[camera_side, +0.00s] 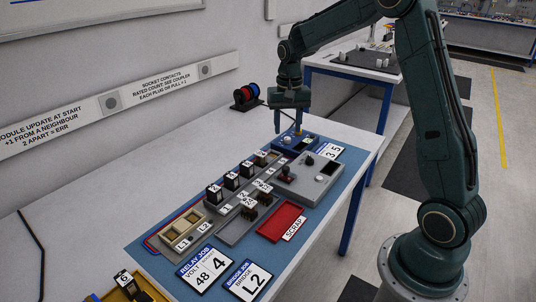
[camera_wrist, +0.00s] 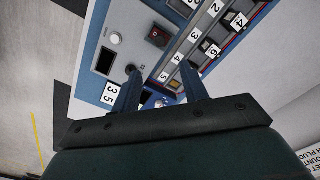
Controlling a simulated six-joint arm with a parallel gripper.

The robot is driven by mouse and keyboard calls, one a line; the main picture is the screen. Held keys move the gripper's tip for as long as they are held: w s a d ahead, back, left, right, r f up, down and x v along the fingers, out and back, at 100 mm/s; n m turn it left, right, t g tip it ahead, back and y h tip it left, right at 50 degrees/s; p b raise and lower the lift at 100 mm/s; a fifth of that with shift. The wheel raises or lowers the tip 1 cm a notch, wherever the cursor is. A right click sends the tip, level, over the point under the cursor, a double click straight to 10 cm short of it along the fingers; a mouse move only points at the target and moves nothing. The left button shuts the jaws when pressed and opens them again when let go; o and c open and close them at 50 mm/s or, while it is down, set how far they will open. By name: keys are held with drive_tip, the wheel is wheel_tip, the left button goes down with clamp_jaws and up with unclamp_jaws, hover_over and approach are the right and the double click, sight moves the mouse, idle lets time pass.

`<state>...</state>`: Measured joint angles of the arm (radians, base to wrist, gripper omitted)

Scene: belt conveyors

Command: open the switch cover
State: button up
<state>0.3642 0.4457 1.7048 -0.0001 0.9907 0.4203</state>
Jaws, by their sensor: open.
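The grey control box (camera_side: 309,179) sits on the blue mat. It carries a small red and black switch part (camera_side: 286,173), likely the covered switch. In the wrist view the red part (camera_wrist: 157,37) lies beyond my fingertips, near the top middle. I cannot tell whether its cover is shut or raised. My gripper (camera_side: 288,126) is open and empty, pointing down above the blue box (camera_side: 291,149) at the far end of the mat. It is apart from the red part. In the wrist view its two fingers (camera_wrist: 160,78) stand spread.
A row of black numbered relays (camera_side: 231,181) stands left of the control box. A red scrap tray (camera_side: 281,222) and label cards (camera_side: 206,268) lie nearer the camera. Red and blue spools (camera_side: 246,95) stand by the wall. White bench (camera_side: 190,150) behind the mat is clear.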

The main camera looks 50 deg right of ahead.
sight(286, 167)
drive_tip(key=shift+f, duration=0.15)
drive_tip(key=shift+f, duration=6.8)
clamp_jaws()
